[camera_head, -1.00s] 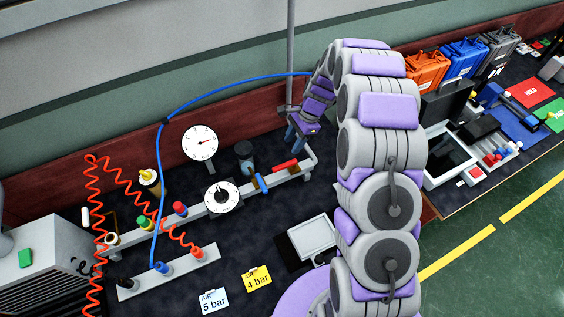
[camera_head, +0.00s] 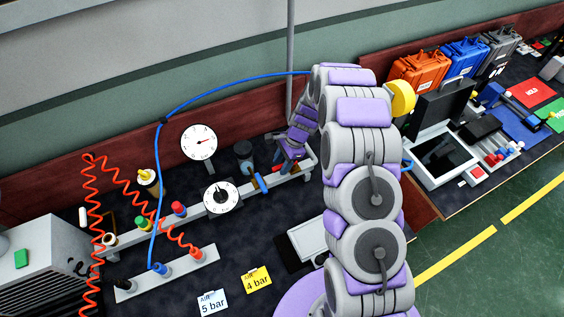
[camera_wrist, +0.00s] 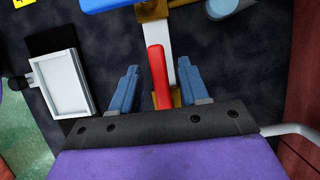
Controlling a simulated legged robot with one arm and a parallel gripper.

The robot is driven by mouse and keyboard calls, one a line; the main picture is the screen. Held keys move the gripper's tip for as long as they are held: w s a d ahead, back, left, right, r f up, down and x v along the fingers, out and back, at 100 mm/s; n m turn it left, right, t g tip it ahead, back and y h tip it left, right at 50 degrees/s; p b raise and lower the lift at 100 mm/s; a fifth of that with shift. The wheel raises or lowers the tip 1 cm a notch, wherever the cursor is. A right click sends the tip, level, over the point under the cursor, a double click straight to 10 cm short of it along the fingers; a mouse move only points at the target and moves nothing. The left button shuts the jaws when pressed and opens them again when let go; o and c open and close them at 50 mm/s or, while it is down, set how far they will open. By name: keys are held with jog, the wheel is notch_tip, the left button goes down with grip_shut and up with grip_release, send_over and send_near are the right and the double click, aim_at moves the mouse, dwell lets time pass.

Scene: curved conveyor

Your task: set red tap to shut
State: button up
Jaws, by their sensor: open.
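The red tap handle (camera_wrist: 158,75) shows in the wrist view as a long red lever. It lies roughly along the light pipe (camera_wrist: 163,38), between two brass fittings. My gripper (camera_wrist: 159,65) is open, with one blue-grey finger on each side of the red handle. Dark gaps show between the fingers and the handle, so they look apart from it. In the head view my gripper (camera_head: 285,156) is over the right part of the pipe and mostly hides the red handle.
A blue handle (camera_wrist: 110,5) crosses the pipe at the top of the wrist view. A grey-rimmed tray (camera_wrist: 75,88) lies to the left. In the head view, a round dial (camera_head: 221,198) and a gauge (camera_head: 199,141) stand left of my gripper. A blue hose (camera_head: 225,88) arches behind.

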grip_shut()
dwell(0.5)
jog(key=shift+r, duration=0.1)
jog(key=n, duration=0.2)
jog(key=s+n+g+p, duration=0.1)
jog(key=shift+d+n+h, duration=0.4)
jog(key=shift+s+d+r+n+g+h+p, duration=0.15)
jog(key=shift+d+n+h+p, duration=0.55)
jog(key=shift+n, duration=1.65)
jog(key=shift+s+d+f+n+g+h+p, duration=0.1)
jog(key=shift+s+d+n+g+h+p, duration=0.15)
jog(key=shift+d+n+h, duration=1.45)
jog(key=shift+s+d+r+n+g+h+p, duration=0.15)
jog(key=shift+d+n+g+p, duration=0.2)
jog(key=shift+n, duration=2.7)
jog(key=shift+a+f, duration=0.1)
